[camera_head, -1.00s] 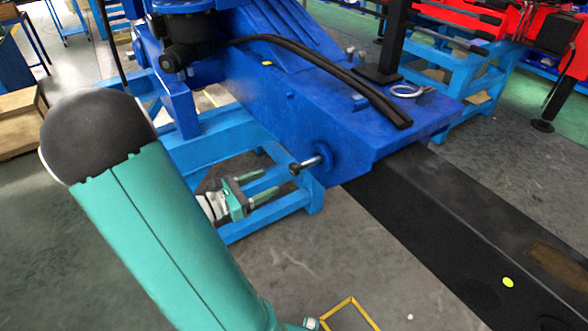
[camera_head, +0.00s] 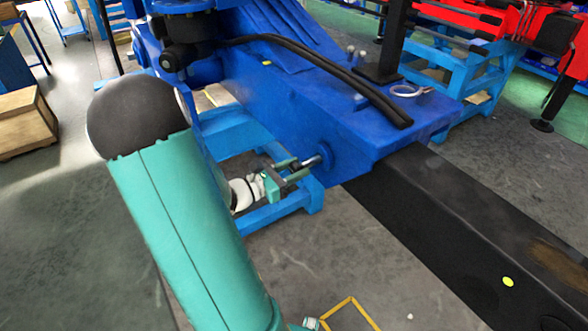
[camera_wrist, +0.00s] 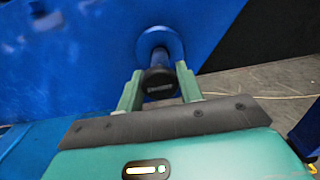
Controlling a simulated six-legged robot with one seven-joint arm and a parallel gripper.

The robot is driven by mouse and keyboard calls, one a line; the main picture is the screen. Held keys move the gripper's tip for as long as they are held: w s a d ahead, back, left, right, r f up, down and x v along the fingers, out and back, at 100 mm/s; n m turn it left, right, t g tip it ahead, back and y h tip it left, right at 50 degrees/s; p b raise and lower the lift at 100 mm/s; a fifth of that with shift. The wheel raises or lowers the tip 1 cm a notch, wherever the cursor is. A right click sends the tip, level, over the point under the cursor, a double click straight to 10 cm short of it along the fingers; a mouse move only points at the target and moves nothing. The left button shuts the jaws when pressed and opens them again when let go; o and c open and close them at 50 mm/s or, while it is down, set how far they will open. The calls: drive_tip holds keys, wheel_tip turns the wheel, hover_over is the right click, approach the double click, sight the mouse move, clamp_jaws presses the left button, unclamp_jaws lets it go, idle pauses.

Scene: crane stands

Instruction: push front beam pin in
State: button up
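The front beam pin (camera_head: 316,161) is a metal rod with a dark end, sticking out of a round blue collar on the side of the blue beam (camera_head: 345,142). In the wrist view the pin's dark end (camera_wrist: 160,84) faces me, with the blue collar (camera_wrist: 160,40) behind it. My gripper (camera_head: 293,169) is at the pin's outer end. Its two green fingers stand on either side of the dark end in the wrist view (camera_wrist: 159,84). The fingers look apart, with little space beside the pin; firm contact cannot be made out.
A black beam (camera_head: 460,225) runs from under the blue beam to the lower right. A light-blue stand (camera_head: 265,213) is below and behind my gripper. Black hoses (camera_head: 330,78) lie on top of the blue beam. Grey floor is open in front.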

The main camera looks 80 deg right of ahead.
sight(303, 165)
clamp_jaws()
drive_tip(key=shift+x, duration=2.45)
drive_tip(key=shift+o, duration=0.9)
unclamp_jaws()
drive_tip(key=o, duration=0.3)
drive_tip(key=shift+s+d, duration=0.15)
drive_tip(key=v, duration=1.4)
